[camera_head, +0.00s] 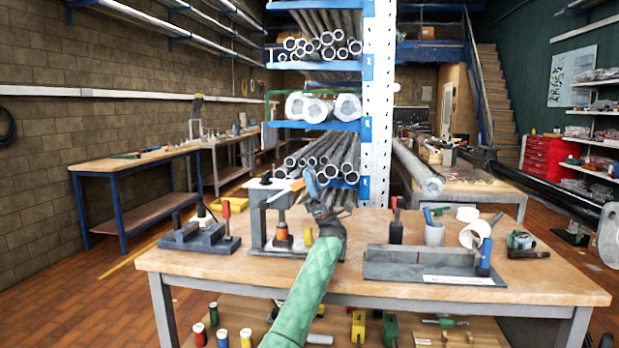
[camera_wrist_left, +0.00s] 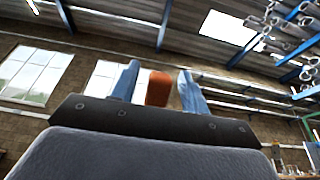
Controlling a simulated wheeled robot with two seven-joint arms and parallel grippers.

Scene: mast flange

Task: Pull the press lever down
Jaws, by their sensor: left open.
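The press (camera_head: 256,216) is a light grey frame standing on the wooden workbench (camera_head: 200,262), left of my arm. Its lever (camera_head: 287,192) sticks out at the top, sloping up to the right towards my left gripper (camera_head: 310,183). My left gripper, with blue fingers, is raised at the lever's outer end. In the left wrist view, an orange-brown grip (camera_wrist_left: 159,88), which looks like the lever's end, shows between the two open fingers (camera_wrist_left: 161,92). I cannot tell whether they touch it. An orange and dark part (camera_head: 283,236) stands under the press head. My right gripper is not in view.
A dark grey fixture (camera_head: 195,238) stands left of the press. A grey channel-shaped block (camera_head: 420,265), a cup (camera_head: 434,234) and a white roll (camera_head: 472,236) are on the right. The bench front, left of my arm, is fairly clear. Pipe racks (camera_head: 320,127) stand behind.

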